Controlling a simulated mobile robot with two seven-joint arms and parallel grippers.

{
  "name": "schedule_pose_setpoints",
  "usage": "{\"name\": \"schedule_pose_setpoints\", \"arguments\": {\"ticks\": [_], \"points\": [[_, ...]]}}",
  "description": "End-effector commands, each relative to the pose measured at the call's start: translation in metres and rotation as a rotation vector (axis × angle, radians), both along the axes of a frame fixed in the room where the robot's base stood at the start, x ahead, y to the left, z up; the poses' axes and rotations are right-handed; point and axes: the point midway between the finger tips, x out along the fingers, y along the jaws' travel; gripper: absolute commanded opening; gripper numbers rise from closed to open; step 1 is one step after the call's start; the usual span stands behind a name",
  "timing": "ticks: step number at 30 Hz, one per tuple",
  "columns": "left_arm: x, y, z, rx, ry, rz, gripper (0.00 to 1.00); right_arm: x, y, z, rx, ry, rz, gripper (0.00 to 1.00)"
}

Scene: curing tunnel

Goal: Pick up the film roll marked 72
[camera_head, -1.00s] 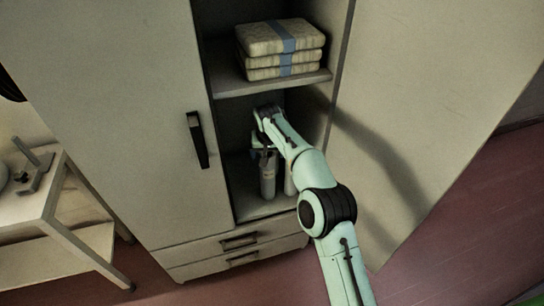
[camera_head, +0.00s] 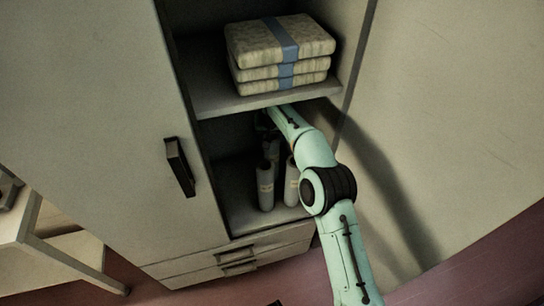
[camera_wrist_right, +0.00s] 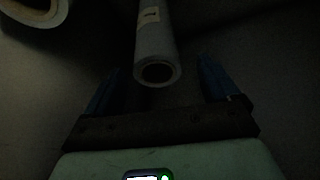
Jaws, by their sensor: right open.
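Two pale upright film rolls stand on the lower shelf of the open cabinet in the head view, a left one (camera_head: 265,188) and a right one (camera_head: 291,184). Each has a small label, but I cannot read a 72 on either. My right gripper (camera_head: 267,132) is inside this compartment, above the rolls, dark and partly hidden by its own arm. In the right wrist view the open gripper (camera_wrist_right: 160,76) has one labelled roll (camera_wrist_right: 155,42) between its two blue fingers, with gaps on both sides. Another roll (camera_wrist_right: 36,10) shows at the upper left. My left gripper is out of view.
A shelf (camera_head: 215,97) above carries stacked, blue-banded packs (camera_head: 280,55). The cabinet's left door (camera_head: 110,130), with a dark handle (camera_head: 180,167), borders the opening. Drawers (camera_head: 235,257) lie below. A pale table (camera_head: 40,240) stands at the left.

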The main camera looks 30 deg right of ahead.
Motion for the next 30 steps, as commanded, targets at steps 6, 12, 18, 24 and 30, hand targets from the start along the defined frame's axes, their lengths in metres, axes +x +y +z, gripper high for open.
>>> {"name": "schedule_pose_setpoints", "arguments": {"ticks": [6,12,18,24,30], "points": [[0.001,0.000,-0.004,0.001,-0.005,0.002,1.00,0.006,-0.007,-0.027,0.000,0.002,-0.001,0.89],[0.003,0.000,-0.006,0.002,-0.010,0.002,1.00,0.013,-0.013,-0.054,0.000,0.002,-0.001,0.89],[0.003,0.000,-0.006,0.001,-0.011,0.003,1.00,0.015,-0.013,-0.059,0.001,-0.001,-0.001,0.89],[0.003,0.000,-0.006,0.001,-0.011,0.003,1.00,0.015,-0.013,-0.059,0.000,0.000,-0.001,0.66],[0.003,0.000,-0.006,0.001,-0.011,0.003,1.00,0.015,-0.014,-0.059,0.000,0.000,-0.001,0.01]]}}
